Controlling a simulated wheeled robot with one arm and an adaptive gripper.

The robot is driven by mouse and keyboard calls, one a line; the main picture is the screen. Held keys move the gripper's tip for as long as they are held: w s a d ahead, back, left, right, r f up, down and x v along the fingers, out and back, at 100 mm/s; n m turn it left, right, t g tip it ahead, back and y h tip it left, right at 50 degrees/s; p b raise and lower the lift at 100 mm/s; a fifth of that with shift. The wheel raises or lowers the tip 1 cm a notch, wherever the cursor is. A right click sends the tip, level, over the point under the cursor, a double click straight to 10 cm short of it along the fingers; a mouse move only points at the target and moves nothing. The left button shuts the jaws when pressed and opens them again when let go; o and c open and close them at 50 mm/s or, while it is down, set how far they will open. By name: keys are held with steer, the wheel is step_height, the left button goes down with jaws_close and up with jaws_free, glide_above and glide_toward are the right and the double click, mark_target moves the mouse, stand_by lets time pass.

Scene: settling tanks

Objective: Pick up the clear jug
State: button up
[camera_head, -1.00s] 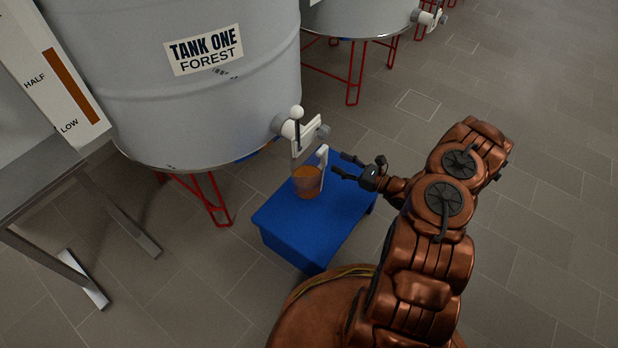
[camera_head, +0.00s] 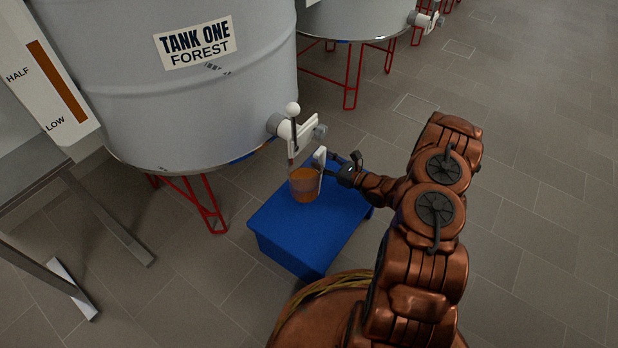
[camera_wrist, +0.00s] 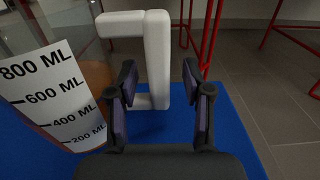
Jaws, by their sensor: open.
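The clear jug (camera_head: 305,187) stands upright on a blue stand (camera_head: 300,233) under the tap of tank one and holds amber liquid. In the wrist view its measuring scale (camera_wrist: 45,95) shows at the left, and its white handle (camera_wrist: 157,60) rises in the middle. My gripper (camera_head: 331,164) is at the handle side of the jug. In the wrist view its two dark fingers (camera_wrist: 158,88) are apart, one on each side of the handle's upright bar, with a gap showing to the bar on the right.
Tank one (camera_head: 170,90) and its tap (camera_head: 296,131) with a white-knobbed lever are right above and behind the jug. Red tank legs (camera_head: 205,203) stand behind. A grey metal table (camera_head: 75,195) is at the left. Floor at the right is clear.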

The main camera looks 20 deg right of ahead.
steer(key=shift+w+a, duration=0.15)
steer(key=shift+c, duration=0.4)
jaws_close()
